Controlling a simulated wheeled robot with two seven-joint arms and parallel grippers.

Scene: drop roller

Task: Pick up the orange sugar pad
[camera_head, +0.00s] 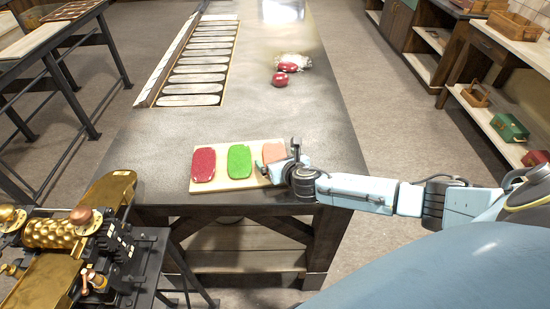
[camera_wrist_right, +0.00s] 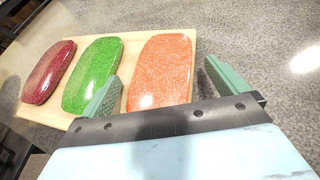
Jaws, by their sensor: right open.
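The orange sugar pad (camera_head: 273,152) lies on the right part of a pale wooden board (camera_head: 236,184), partly hidden by my right gripper in the head view. In the right wrist view the orange pad (camera_wrist_right: 162,72) shows nearly whole, with its near end close to my gripper's body. My right gripper (camera_wrist_right: 158,88) is open, with one green finger over the gap between the green and orange pads and the other to the right of the orange pad. Nothing is held. I cannot tell how high the fingers are above the board. My left gripper is not in view.
A green pad (camera_head: 239,161) and a red pad (camera_head: 204,164) lie left of the orange one on the board. Red lumps (camera_head: 280,79) and a whitish pile sit farther back on the grey table. A brass roller machine (camera_head: 65,233) stands at the front left.

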